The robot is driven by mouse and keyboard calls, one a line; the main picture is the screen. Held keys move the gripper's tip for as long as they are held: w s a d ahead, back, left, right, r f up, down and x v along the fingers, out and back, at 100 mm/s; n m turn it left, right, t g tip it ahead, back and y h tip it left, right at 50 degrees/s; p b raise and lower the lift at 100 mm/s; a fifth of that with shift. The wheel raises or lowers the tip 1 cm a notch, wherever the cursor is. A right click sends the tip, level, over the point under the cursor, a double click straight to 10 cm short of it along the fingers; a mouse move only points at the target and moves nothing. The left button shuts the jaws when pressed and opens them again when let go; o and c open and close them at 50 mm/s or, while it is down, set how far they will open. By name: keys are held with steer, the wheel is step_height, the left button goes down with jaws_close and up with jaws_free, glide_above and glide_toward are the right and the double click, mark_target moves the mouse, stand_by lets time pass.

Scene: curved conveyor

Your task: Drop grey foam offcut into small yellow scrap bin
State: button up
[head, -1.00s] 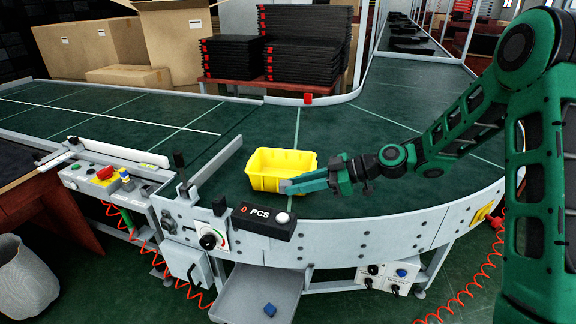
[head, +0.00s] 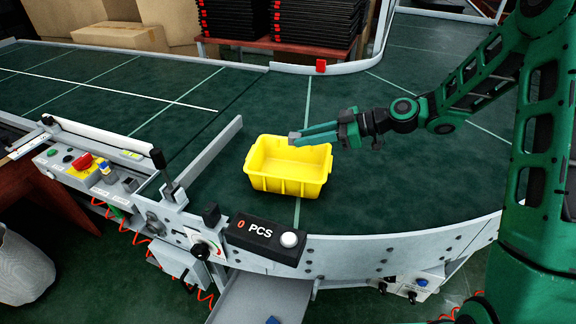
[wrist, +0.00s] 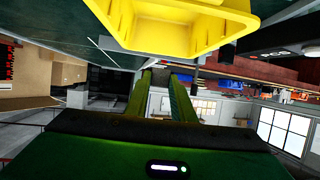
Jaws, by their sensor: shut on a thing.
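The small yellow scrap bin (head: 289,185) stands upright and open on the green conveyor belt. My gripper (head: 297,138) is at the bin's far right rim, above its opening, with its fingertips pointing left. It is shut on the grey foam offcut (head: 294,138), a small light-grey piece showing at the fingertips. The fingers hide most of the offcut. In the wrist view the bin (wrist: 185,25) fills the top of the picture, just beyond the fingertips.
A low metal guide rail (head: 205,152) stands on the belt left of the bin. A black counter box (head: 265,240) with a white button sits on the front edge. A control panel (head: 95,172) is at left. The belt behind the bin is clear.

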steer(key=shift+f, duration=2.9)
steer(key=o, duration=1.1)
steer(key=shift+c, duration=0.2)
steer(key=shift+d, duration=0.15)
steer(key=v, duration=1)
steer(key=shift+d, duration=0.25)
steer(key=shift+s, duration=0.1)
